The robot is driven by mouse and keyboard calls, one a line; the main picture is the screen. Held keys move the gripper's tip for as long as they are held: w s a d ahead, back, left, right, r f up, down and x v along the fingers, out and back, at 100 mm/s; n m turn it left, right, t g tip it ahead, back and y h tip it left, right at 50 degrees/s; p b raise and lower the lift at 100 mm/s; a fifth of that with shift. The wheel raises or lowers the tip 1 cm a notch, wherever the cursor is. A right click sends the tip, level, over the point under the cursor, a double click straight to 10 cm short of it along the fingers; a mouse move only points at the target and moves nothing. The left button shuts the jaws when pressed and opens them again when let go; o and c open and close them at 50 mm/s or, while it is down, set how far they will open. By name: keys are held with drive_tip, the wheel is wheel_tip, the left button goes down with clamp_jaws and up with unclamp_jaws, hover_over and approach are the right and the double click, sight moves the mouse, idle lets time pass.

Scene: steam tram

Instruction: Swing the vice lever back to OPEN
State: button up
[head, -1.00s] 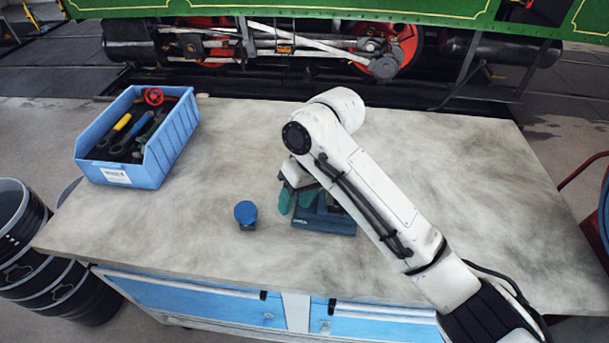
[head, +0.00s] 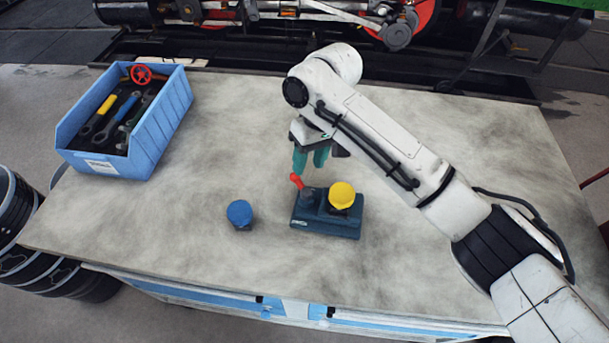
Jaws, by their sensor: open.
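The vice (head: 328,228) is a dark blue block on the bench, near its middle. Its lever (head: 297,181) has a red handle that rises at the left end of the block and tilts up and left. A yellow round-topped piece (head: 342,194) sits on the vice, right of the lever. My gripper (head: 311,165), with green fingers, is open and empty just above and behind the lever. I cannot tell whether a fingertip touches the red handle. The OPEN marking is too small to read.
A blue round-topped piece (head: 240,214) stands on the bench left of the vice. A blue bin (head: 140,150) with tools and a red valve wheel (head: 141,74) stands at the back left. The grey bench top (head: 440,130) is otherwise clear. Tram running gear lies beyond the bench.

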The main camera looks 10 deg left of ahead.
sight(303, 185)
drive_tip(key=f, duration=0.4)
drive_tip(key=s+a+f, duration=0.1)
drive_tip(key=f, duration=0.1)
drive_tip(key=shift+f+p, duration=0.35)
drive_tip(key=shift+f, duration=0.05)
drive_tip(key=shift+c, duration=0.2)
clamp_jaws()
